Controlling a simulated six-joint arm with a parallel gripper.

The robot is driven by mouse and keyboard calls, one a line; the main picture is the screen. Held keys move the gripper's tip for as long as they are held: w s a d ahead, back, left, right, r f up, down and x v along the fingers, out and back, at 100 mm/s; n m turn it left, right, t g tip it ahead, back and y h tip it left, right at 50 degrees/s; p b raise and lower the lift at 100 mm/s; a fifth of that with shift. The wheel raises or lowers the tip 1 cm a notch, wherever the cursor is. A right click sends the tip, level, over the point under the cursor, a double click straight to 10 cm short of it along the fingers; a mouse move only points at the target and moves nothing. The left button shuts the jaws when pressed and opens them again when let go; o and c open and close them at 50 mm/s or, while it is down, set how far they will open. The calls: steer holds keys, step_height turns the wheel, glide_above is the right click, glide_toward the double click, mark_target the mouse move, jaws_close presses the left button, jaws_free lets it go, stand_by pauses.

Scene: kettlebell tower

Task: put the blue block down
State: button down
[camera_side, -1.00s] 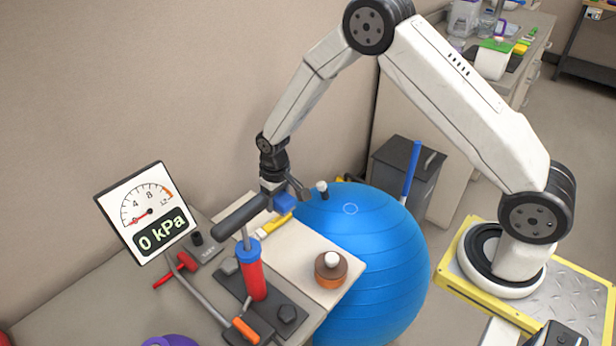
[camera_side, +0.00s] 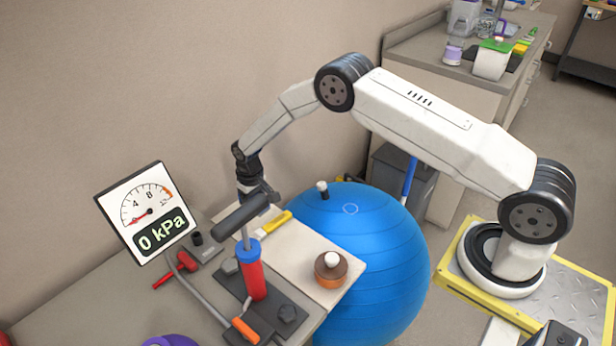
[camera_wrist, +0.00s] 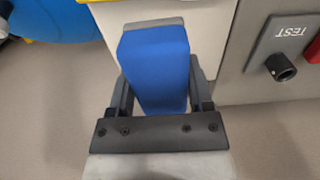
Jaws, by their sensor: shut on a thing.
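The blue block (camera_wrist: 155,68) fills the middle of the wrist view, between the two dark fingers of my gripper (camera_wrist: 160,92). The gripper is shut on it. In the side view my gripper (camera_side: 258,192) is at the far end of the cream board (camera_side: 292,246), behind the black pump handle (camera_side: 240,215). The block is hidden there. I cannot tell whether the block touches the board.
The red pump (camera_side: 252,275) stands just in front of my gripper. A yellow-handled tool (camera_side: 273,223) and an orange-brown pot with a white knob (camera_side: 330,272) are on the board. A big blue ball (camera_side: 372,260) is beside it. A gauge reads 0 kPa (camera_side: 150,212).

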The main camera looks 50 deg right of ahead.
steer(key=shift+w+f, duration=0.85)
steer(key=shift+f, duration=0.15)
steer(key=shift+w+f, duration=0.15)
steer(key=shift+f, duration=1.55)
steer(key=shift+f, duration=0.15)
jaws_free()
